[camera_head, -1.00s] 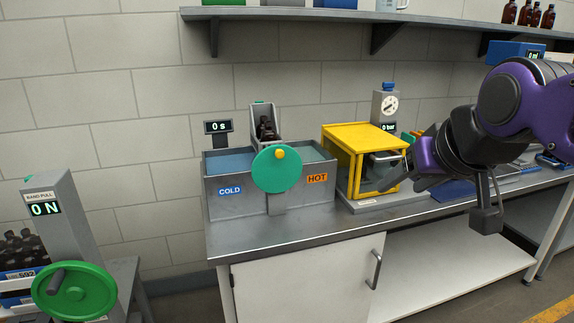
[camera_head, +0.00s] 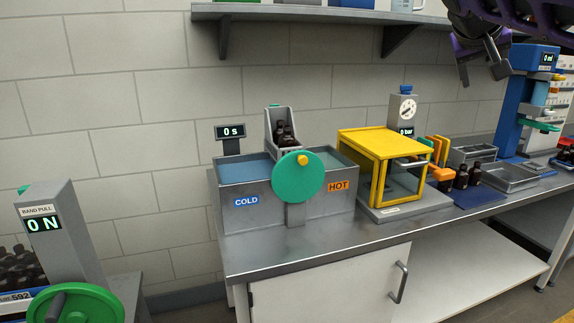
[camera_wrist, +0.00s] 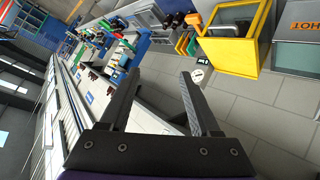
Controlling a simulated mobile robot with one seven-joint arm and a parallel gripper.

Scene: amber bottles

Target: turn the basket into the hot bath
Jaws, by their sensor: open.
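The grey basket (camera_head: 271,124) with dark amber bottles (camera_head: 284,135) in it stands upright between the two baths. The green wheel (camera_head: 298,183) with a yellow knob (camera_head: 303,160) near its top is on the front of the bath unit. The cold bath (camera_head: 243,169) is on the left and the hot bath (camera_head: 331,159) on the right, each labelled. The hot bath's edge also shows in the wrist view (camera_wrist: 297,59). My gripper (camera_wrist: 158,84) is open and empty, with its fingers wide apart. My arm is at the head view's top right, away from the wheel.
A yellow-framed cabinet (camera_head: 378,150) stands right of the hot bath. A pressure gauge (camera_head: 407,108) is behind it. A shelf (camera_head: 300,14) overhangs the bench. A green handwheel (camera_head: 75,305) is at lower left. The bench front before the baths (camera_head: 300,243) is clear.

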